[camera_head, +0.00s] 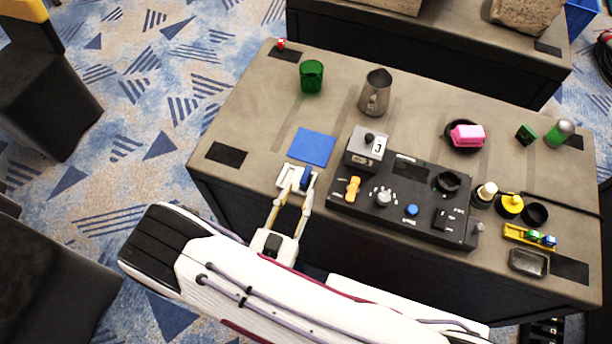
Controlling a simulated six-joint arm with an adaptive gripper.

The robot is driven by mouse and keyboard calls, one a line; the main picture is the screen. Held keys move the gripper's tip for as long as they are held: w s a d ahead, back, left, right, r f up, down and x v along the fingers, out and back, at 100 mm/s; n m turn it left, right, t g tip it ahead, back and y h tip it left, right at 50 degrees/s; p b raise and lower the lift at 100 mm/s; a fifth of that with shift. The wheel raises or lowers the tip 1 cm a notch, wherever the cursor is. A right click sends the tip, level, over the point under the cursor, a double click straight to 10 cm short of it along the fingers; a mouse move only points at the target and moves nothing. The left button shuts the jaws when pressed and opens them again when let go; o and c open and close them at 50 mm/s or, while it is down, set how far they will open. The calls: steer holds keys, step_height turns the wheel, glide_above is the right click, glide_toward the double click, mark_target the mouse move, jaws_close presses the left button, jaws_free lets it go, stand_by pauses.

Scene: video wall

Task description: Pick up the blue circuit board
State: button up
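A small blue piece (305,179), which looks like the blue circuit board, is by the right fingertip of my gripper (299,183). It sits against a small white part (290,175) at the fingertips; I cannot tell whether that is a holder or part of the board. A flat plain blue square (312,147) lies on the table just beyond. My gripper reaches over the table's front edge with its fingers spread apart and the blue and white pieces between or just under the tips. Contact is too small to make out.
A black control panel (405,205) with knobs and a grey box (367,149) stands close right of my gripper. A green cup (311,77) and metal pitcher (375,93) stand farther back. The table (240,125) is clear to the left, apart from a black patch (226,154).

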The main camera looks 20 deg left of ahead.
mark_target(302, 185)
steer(key=shift+w, duration=0.15)
steer(key=shift+w+a+f, duration=0.1)
steer(key=shift+w+f, duration=0.05)
steer(key=shift+w, duration=1.1)
steer(key=shift+w+f, duration=0.1)
steer(key=shift+w, duration=1.1)
steer(key=shift+c, duration=0.5)
jaws_close()
